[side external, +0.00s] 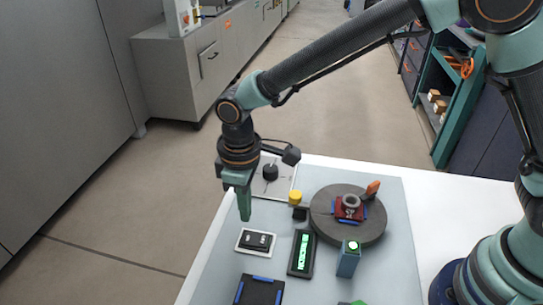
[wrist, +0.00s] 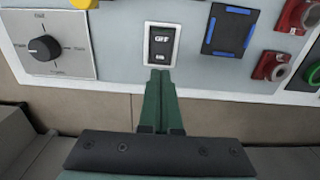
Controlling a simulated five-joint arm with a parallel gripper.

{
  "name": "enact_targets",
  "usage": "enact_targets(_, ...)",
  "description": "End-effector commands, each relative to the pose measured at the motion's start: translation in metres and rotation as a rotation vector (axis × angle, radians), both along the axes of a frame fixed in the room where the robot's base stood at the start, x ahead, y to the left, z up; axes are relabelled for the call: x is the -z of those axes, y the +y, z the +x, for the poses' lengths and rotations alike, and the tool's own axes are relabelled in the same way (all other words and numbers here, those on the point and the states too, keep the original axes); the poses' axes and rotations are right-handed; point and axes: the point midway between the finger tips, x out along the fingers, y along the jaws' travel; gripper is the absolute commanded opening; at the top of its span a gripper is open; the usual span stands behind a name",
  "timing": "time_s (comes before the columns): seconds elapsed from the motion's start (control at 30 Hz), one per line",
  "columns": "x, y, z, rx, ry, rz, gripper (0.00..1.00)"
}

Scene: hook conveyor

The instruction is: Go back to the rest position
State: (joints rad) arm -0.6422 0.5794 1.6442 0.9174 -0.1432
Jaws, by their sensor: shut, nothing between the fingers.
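My gripper (side external: 244,215) is shut and empty, with green fingers pointing down. In the side external view it hangs above the left edge of the grey work board (side external: 389,275), behind the black rocker switch (side external: 257,241). In the wrist view the closed fingertips (wrist: 160,74) show just below the same switch (wrist: 161,43), whose upper half reads "OFF". The fingers appear apart from the switch, though their exact height above the board is hard to tell.
A rotary knob (side external: 270,173) and yellow button (side external: 295,197) stand behind. A dark turntable (side external: 372,232) carries a red part (side external: 349,211). A lit green panel (side external: 302,252), a blue-grey block (side external: 347,262) and a black blue-marked pad (side external: 258,292) are nearby. The floor left is clear.

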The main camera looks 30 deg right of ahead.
Motion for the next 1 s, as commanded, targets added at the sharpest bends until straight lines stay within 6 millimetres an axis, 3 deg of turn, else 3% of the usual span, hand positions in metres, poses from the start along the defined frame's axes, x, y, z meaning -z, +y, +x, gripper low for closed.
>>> enact_targets(0.4, -0.005, -0.001, 0.000, 0.003, -0.001, 0.001, 0.00)
enact_targets(0.53, -0.021, -0.015, 0.005, 0.039, -0.021, 0.016, 0.00)
enact_targets(0.77, -0.081, -0.080, 0.012, 0.205, -0.111, 0.072, 0.00)
enact_targets(1.0, -0.130, -0.156, -0.005, 0.397, -0.220, 0.125, 0.00)
